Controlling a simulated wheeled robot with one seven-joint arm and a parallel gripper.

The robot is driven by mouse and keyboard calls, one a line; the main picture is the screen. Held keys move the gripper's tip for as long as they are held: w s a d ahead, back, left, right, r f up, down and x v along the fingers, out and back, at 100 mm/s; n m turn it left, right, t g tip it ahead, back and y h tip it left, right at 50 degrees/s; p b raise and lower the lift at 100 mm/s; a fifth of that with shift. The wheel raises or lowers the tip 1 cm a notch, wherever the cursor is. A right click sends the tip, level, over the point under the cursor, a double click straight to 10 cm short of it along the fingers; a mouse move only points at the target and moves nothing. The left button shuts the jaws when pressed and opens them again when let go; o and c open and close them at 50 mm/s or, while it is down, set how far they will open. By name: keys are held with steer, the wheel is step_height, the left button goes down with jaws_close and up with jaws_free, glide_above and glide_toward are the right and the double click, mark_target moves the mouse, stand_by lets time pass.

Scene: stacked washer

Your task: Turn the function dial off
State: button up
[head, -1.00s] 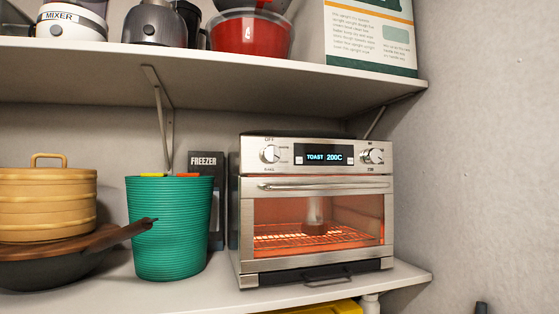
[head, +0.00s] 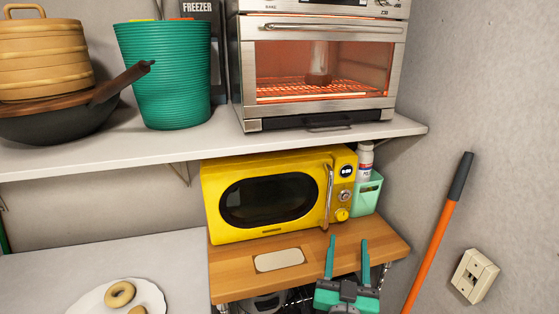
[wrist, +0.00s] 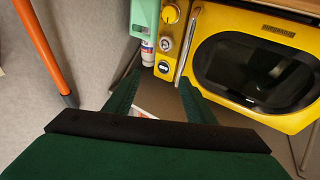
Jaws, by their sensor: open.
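The steel toaster oven (head: 318,27) stands on the upper shelf, glowing orange inside. Its control panel is mostly cut off by the top edge of the head view, so the left dial's setting cannot be read. A part of the right dial (head: 384,2) shows at that edge. My gripper (head: 348,240) is open and empty, well below the oven, in front of the wooden shelf and the yellow microwave (head: 225,218). In the wrist view my gripper (wrist: 157,92) has its two green fingers apart, with the microwave beyond them, upside down; the oven's dials are not in that view.
The microwave has its own knobs (head: 342,214). A teal holder (head: 366,194) with a white bottle stands beside it. A green bin (head: 165,75) and a pan (head: 60,122) stand left of the oven. An orange pole (head: 433,240) leans at the right wall.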

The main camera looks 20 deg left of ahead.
steer(key=w+a+r+n+t+y, duration=0.1)
steer(key=w+a+r+n+y, duration=0.1)
steer(key=r, duration=1.3)
steer(key=w+a+r+n+t+y, duration=0.1)
steer(key=w+r+y, duration=0.1)
steer(key=r, duration=1.3)
steer(key=s+a+r+n+g+y, duration=0.25)
steer(key=s+a+r, duration=0.25)
steer(key=r, duration=0.5)
steer(key=s+a+r+n+g+y, duration=0.15)
steer(key=s+a+r+y, duration=0.35)
steer(key=r, duration=0.5)
steer(key=shift+m+h, duration=0.45)
steer(key=shift+m, duration=0.05)
steer(key=x, duration=1)
steer(key=shift+a+f, duration=0.1)
steer(key=shift+f, duration=0.05)
steer(key=c, duration=1)
